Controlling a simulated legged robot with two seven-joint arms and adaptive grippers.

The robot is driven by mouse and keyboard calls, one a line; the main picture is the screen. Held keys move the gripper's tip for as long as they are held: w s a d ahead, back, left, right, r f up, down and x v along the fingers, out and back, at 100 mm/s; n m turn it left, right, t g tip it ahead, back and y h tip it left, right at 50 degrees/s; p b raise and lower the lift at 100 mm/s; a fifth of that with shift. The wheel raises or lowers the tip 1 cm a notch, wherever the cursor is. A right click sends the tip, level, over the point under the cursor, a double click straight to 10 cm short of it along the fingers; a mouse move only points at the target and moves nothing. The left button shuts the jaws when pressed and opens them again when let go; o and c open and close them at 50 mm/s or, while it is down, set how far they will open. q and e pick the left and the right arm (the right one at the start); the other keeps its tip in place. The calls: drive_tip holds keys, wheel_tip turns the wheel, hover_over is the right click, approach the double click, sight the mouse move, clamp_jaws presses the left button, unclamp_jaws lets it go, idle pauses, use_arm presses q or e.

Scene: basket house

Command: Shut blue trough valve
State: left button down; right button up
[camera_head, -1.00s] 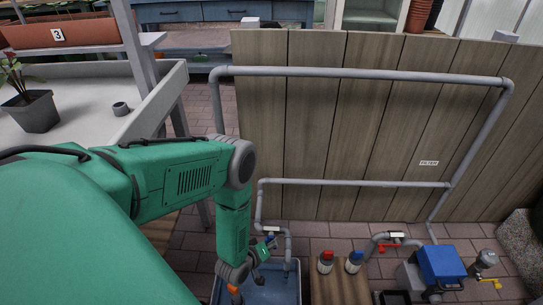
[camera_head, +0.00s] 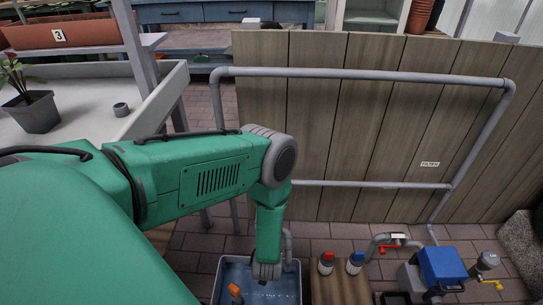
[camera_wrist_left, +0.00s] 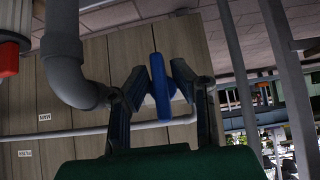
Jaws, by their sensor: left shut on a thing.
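My left gripper (camera_wrist_left: 160,78) is shut on the blue valve handle (camera_wrist_left: 158,92), which stands between its two fingers in the left wrist view. In the head view my left gripper (camera_head: 265,271) points down over the water trough (camera_head: 218,279), and my forearm hides the blue handle. The trough holds blue water, and a grey pipe (camera_head: 288,249) comes down into it beside my arm. My right gripper is in neither view.
A wooden stand (camera_head: 340,288) right of the trough holds a red-capped bottle (camera_head: 326,263) and a blue-capped bottle (camera_head: 355,264). A red valve handle (camera_head: 390,247), a blue pump box (camera_head: 441,264) and a yellow handle (camera_head: 492,284) lie farther right. A plank wall (camera_head: 340,140) with pipes stands behind.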

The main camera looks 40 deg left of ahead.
use_arm(q)
drive_tip(key=shift+a+r, duration=0.1)
drive_tip(key=shift+a, duration=0.1)
idle(0.3)
drive_tip(key=c, duration=1.6)
unclamp_jaws()
drive_tip(key=shift+d+r, duration=0.1)
drive_tip(key=shift+d, duration=0.1)
drive_tip(key=v, duration=1.1)
drive_tip(key=shift+s+d+r, duration=0.2)
drive_tip(key=shift+s+r, duration=0.05)
